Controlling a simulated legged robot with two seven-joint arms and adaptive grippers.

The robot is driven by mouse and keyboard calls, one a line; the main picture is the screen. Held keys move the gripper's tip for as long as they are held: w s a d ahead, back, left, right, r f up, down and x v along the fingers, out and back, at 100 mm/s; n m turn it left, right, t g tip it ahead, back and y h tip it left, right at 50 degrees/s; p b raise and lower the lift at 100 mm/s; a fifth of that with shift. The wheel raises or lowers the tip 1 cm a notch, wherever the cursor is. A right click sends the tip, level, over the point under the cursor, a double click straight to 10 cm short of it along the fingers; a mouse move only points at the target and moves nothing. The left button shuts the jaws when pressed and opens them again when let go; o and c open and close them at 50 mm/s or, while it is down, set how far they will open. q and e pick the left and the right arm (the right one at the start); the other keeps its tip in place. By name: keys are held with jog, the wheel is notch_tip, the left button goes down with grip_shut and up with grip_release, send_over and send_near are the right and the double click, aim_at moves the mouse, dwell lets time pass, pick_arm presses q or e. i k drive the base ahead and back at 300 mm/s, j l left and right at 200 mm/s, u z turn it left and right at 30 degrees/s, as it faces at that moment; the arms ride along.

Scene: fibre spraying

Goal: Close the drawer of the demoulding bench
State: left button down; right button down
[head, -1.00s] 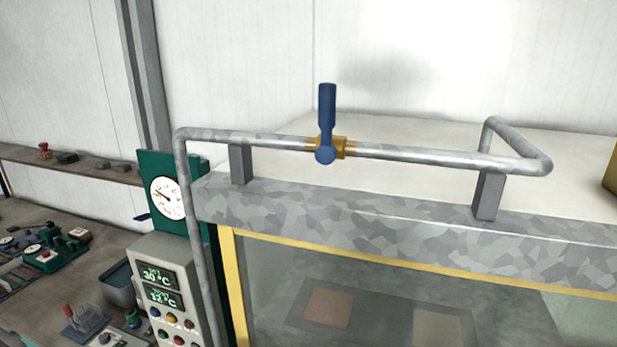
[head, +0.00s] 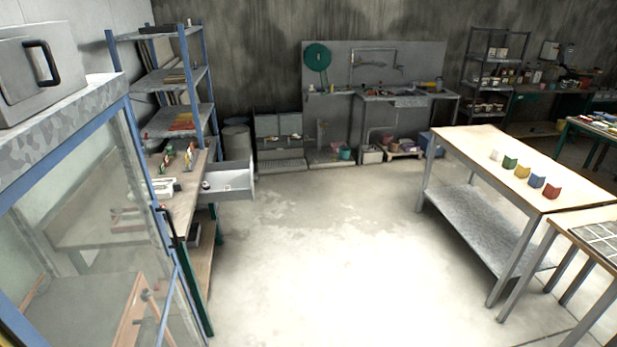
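A bench (head: 184,205) with a wooden top and green legs stands at the left, partly hidden behind a glazed cabinet. A grey drawer (head: 232,180) sticks out to the right from under its top, toward the open floor. It is open, and a few small items seem to lie in it. I cannot tell from the label which bench this is. Neither of my grippers is in the head view.
The blue-framed glass cabinet (head: 131,172) stands close at the left. A shelf rack (head: 178,122) stands behind the bench. A wooden table (head: 517,157) with several coloured pieces is at the right. The concrete floor (head: 320,260) between them is clear.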

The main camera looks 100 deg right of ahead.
aim_at(238, 175)
jog(key=l+z, duration=0.15)
jog(key=z, duration=0.25)
jog(key=k+l+z, duration=0.1)
jog(key=l+z, duration=0.15)
jog(key=z, duration=0.15)
jog(key=l+z, duration=0.15)
jog(key=z, duration=0.25)
jog(key=l+z, duration=0.2)
jog(key=z, duration=0.2)
jog(key=l+z, duration=0.2)
jog(key=z, duration=0.25)
jog(key=i+l+z, duration=0.15)
jog(key=l, duration=0.35)
jog(key=i+l+z, duration=0.2)
jog(key=i+l, duration=0.2)
jog(key=i+l+z, duration=0.15)
jog(key=i+l, duration=0.15)
jog(key=l, duration=0.25)
jog(key=i+l+u, duration=0.1)
jog(key=i, duration=0.5)
jog(key=l, duration=0.05)
